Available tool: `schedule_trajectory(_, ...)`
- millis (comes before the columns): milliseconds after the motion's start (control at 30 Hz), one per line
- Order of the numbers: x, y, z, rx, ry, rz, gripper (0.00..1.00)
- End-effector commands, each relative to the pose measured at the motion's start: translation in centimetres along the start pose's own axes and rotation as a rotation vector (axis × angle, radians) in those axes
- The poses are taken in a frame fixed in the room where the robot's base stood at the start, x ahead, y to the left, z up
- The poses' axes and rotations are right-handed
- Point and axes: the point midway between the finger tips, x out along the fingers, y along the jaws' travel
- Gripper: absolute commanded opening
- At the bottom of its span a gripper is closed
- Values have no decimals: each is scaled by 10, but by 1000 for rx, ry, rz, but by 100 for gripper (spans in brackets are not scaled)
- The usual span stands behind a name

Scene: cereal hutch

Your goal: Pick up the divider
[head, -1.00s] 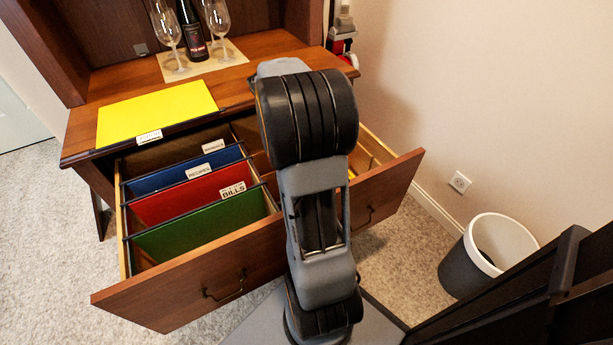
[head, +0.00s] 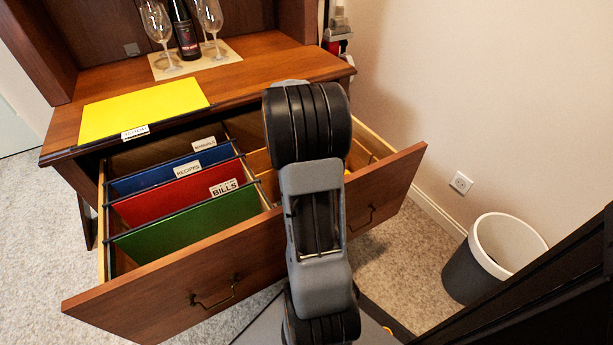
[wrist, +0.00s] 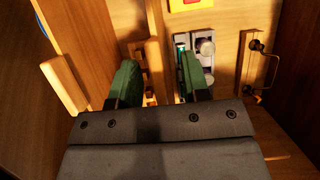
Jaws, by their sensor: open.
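A thin light-wood slat, which looks like the divider (wrist: 154,70), shows in the wrist view between my two green fingers. My gripper (wrist: 157,58) is open, with one finger on each side of the slat. I cannot tell whether either finger touches it. In the head view my arm hides the gripper and most of the right part of the open drawer (head: 180,280), so the divider cannot be made out there.
Blue, red (head: 175,196) and green (head: 190,222) hanging files fill the drawer's left part. The wrist view shows silvery items (wrist: 205,47) beside the right finger and a brass handle (wrist: 268,68). A bin (head: 470,275) stands right.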

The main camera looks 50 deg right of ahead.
Motion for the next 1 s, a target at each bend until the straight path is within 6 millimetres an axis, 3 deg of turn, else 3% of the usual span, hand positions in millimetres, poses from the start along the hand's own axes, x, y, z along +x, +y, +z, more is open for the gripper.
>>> schedule_trajectory(67,11,0,-1,0,0,0,43)
schedule_trajectory(300,10,0,0,0,-1,2,43)
schedule_trajectory(767,10,0,0,0,-1,2,0)
schedule_trajectory(1000,10,0,0,0,-1,2,0)
